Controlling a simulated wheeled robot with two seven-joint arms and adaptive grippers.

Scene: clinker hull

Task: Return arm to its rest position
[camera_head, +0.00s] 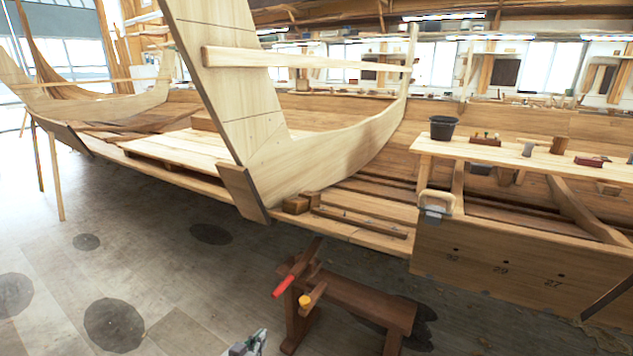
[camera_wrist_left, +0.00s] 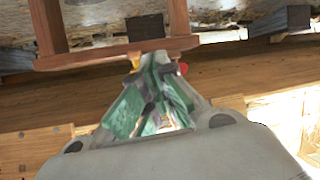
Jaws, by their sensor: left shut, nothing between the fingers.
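My left gripper (camera_head: 250,343) shows at the bottom edge of the head view, grey with green parts, low over the floor and left of the small brown bench. Most of its arm is out of the picture. In the left wrist view the gripper (camera_wrist_left: 158,60) is shut, with its tips together and nothing held. The brown bench appears beyond the tips there. My right gripper is in neither view.
The brown bench (camera_head: 362,297) carries a red-handled tool (camera_head: 283,286) and a yellow-ended piece (camera_head: 305,301). The wooden hull (camera_head: 330,160) spans behind it. A plank table (camera_head: 540,156) at right holds a black bucket (camera_head: 443,128). Floor at left is open.

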